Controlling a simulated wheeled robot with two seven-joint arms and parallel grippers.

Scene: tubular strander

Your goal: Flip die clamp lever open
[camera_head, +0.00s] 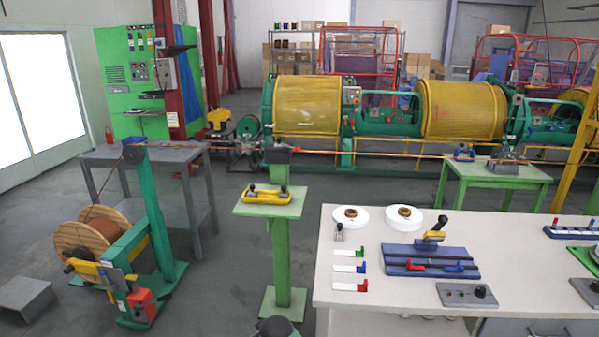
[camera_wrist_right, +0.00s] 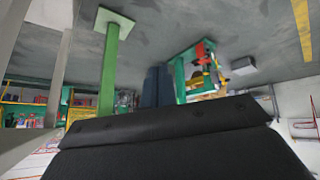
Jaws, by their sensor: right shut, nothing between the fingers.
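A blue fixture (camera_head: 430,262) lies on the white table, with a black-handled yellow lever (camera_head: 435,235) standing tilted up at its back edge. A green post stand (camera_head: 281,235) left of the table carries a head with a small red part (camera_head: 296,150) on the copper line. I cannot tell for sure which of these is the die clamp lever. My right gripper (camera_wrist_right: 156,88) shows in the right wrist view as dark fingers, shut and empty, apart from any lever. My left gripper is not in view.
The white table (camera_head: 345,305) holds two white discs, small coloured tags and a grey control box (camera_head: 467,294). A yellow tray (camera_head: 266,197) sits on the post's shelf. A wooden spool (camera_head: 92,243) stands at left. Open floor lies around the post.

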